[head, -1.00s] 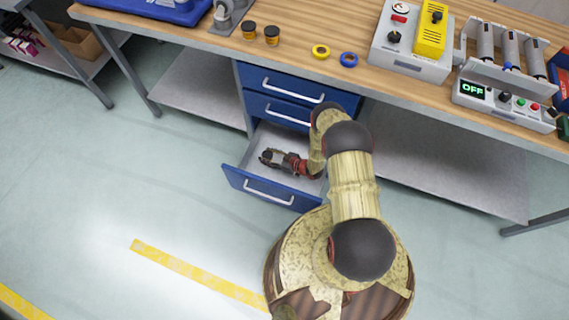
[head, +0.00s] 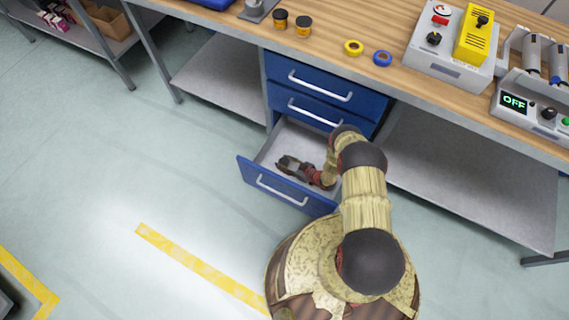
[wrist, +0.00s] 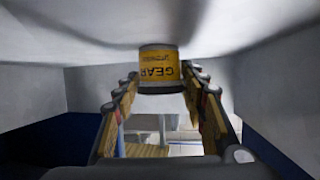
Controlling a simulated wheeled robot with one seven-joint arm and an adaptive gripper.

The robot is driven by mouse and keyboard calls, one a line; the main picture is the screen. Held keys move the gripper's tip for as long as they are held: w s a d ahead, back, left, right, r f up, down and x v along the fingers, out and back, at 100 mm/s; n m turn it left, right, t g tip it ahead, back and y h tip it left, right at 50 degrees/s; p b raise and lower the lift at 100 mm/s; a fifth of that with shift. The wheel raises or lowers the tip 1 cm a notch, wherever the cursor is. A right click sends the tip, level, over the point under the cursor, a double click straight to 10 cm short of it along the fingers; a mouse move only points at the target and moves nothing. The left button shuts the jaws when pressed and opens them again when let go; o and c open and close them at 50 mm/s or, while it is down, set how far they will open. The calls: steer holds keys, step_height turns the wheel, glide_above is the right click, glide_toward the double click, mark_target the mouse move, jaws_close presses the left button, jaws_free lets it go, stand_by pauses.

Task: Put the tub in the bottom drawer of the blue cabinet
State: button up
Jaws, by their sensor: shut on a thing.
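The bottom drawer (head: 262,184) of the blue cabinet (head: 283,72) is pulled open, with its pale inside showing. My gripper (head: 284,162) is low inside the drawer, toward its left part. In the wrist view my gripper (wrist: 160,82) is shut on the tub (wrist: 159,70), which has a yellow label reading GEAR and appears upside down in the picture. The tub is between the fingertips, close to the drawer's pale floor (wrist: 100,30). I cannot tell if it touches the floor. In the head view my gripper mostly hides the tub.
The cabinet's two upper drawers are shut. The floor in front of the drawer is clear.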

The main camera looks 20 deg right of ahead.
steer(key=shift+r, duration=0.1)
steer(key=o, duration=1.2)
steer(key=shift+d+r, duration=0.1)
steer(key=p+v, duration=0.3)
steer(key=v, duration=0.8)
steer(key=shift+s+d+p, duration=0.2)
steer(key=shift+s+p, duration=0.2)
